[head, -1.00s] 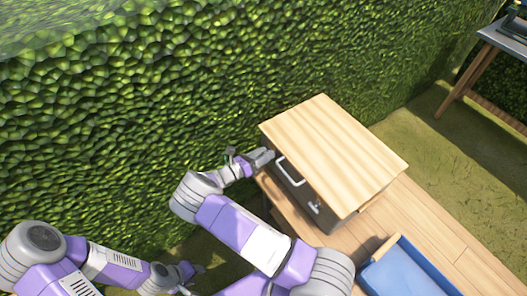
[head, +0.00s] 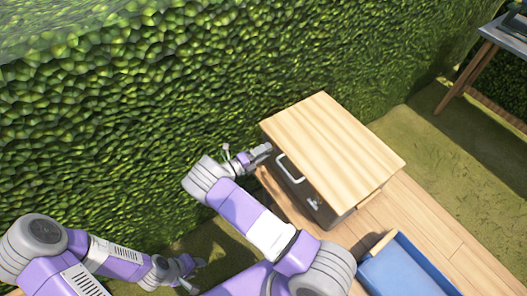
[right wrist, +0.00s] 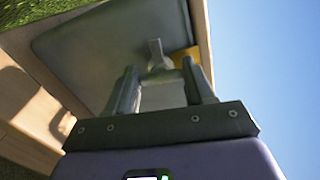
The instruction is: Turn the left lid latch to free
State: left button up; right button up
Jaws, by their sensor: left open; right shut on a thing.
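A dark grey box (head: 295,190) with a light wooden lid (head: 333,148) stands on a wooden surface, with a pale handle (head: 290,168) on its front. My right gripper (head: 266,150) is at the left end of this front. The right wrist view shows the grey left lid latch (right wrist: 156,52) at the tips of my right gripper (right wrist: 160,80), which is shut on it. In the head view this latch is hidden by the gripper. The right latch (head: 315,203) shows at the other end of the front. My left gripper (head: 190,268) is open and empty at lower left, away from the box.
A blue tray (head: 405,270) with a wooden edge lies to the right of the box's front. A green hedge (head: 150,100) rises behind and left of the box. A side table (head: 490,40) stands at the far right. Grass is clear between them.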

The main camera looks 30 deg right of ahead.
jog(key=shift+n, duration=0.6)
jog(key=shift+f+n, duration=0.1)
jog(key=shift+n, duration=0.2)
jog(key=o, duration=1)
jog(key=shift+o, duration=0.2)
jog(key=shift+a, duration=0.1)
jog(key=a, duration=0.7)
jog(key=shift+s+a, duration=0.2)
jog(key=shift+s, duration=0.1)
